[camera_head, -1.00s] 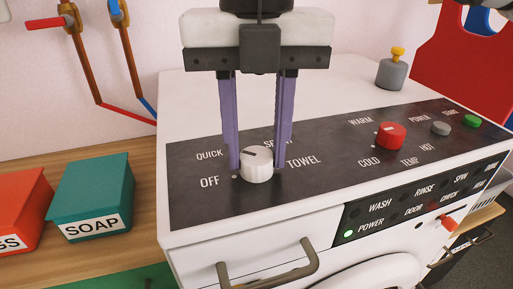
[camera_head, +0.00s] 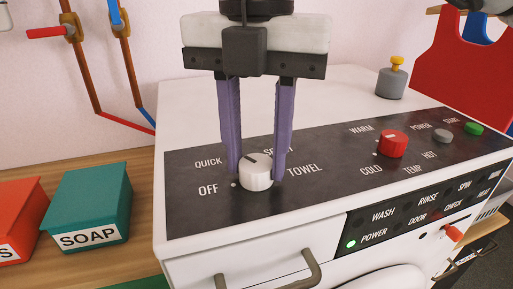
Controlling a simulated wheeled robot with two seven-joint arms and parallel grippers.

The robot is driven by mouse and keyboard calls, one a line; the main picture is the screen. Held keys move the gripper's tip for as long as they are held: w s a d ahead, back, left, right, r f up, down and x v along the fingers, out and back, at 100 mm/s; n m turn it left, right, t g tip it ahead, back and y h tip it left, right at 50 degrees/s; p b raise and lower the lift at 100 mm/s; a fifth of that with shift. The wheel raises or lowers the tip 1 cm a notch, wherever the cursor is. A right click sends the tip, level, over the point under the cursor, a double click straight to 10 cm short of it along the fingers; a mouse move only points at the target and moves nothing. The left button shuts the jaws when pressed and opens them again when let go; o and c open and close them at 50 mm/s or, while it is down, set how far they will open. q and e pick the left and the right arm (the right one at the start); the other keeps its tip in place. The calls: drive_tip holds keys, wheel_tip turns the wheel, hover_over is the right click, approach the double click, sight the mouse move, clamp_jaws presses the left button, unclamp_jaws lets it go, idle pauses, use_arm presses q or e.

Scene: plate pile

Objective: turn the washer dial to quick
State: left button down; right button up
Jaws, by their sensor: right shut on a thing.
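The white washer dial (camera_head: 256,178) stands on the dark control panel, among the labels OFF, QUICK, a partly hidden label and TOWEL. A dark mark on its top points up and left, roughly between QUICK and the hidden label. My right gripper (camera_head: 256,172) comes down from above, with one purple finger on each side of the dial. It is shut on the dial. The left finger stands near OFF and QUICK, the right finger near TOWEL. My left gripper is not in view.
A red temperature dial (camera_head: 392,143), a grey button (camera_head: 443,136) and a green button (camera_head: 473,128) sit farther right on the panel. A teal soap box (camera_head: 88,205) and a red box (camera_head: 17,215) stand left of the washer (camera_head: 200,245). A grey, yellow-topped item (camera_head: 391,82) stands behind the panel.

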sight(256, 162)
drive_tip(key=shift+r, duration=0.1)
drive_tip(key=o, duration=1)
drive_tip(key=shift+o, duration=0.2)
wheel_tip(256, 162, up, 10)
drive_tip(key=p, duration=0.2)
drive_tip(key=shift+r, duration=0.15)
